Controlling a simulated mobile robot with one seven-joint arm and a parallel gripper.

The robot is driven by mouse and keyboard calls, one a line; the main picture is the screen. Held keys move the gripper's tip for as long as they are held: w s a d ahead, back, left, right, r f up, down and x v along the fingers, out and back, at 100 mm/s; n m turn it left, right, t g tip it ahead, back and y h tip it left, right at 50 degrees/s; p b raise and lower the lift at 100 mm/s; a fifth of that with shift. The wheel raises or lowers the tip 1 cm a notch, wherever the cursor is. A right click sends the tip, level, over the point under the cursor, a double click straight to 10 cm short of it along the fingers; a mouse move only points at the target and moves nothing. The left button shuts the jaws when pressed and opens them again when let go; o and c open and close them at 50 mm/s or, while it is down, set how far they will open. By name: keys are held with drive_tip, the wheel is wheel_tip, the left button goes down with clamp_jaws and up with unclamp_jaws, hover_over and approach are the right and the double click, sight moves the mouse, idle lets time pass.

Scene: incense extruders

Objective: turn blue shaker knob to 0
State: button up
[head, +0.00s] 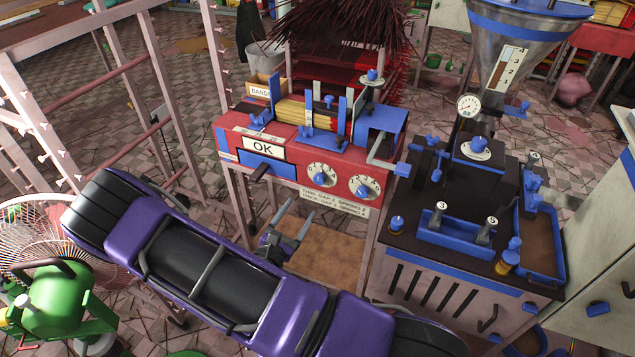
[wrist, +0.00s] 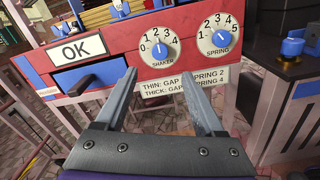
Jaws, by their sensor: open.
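The blue shaker knob (head: 319,179) sits on a white dial at the middle of the red machine's front, labelled SHAKER. In the wrist view the knob (wrist: 160,52) is at upper centre; its pointer appears to face up, near 2, with the 0 mark at the dial's left. My gripper (head: 301,206) is open and empty, in front of and below the dial, apart from it. In the wrist view its two fingers (wrist: 159,74) reach up toward the panel, with the knob beyond and between them.
A similar blue spring knob (wrist: 220,38) is right of the shaker dial. An OK sign (head: 265,148) and a blue drawer with dark handle (head: 260,171) are to the left. A dark machine with blue parts (head: 465,210) stands close at right. Free space lies before the panel.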

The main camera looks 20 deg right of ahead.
sight(318, 181)
drive_tip(key=x, duration=1.2)
clamp_jaws()
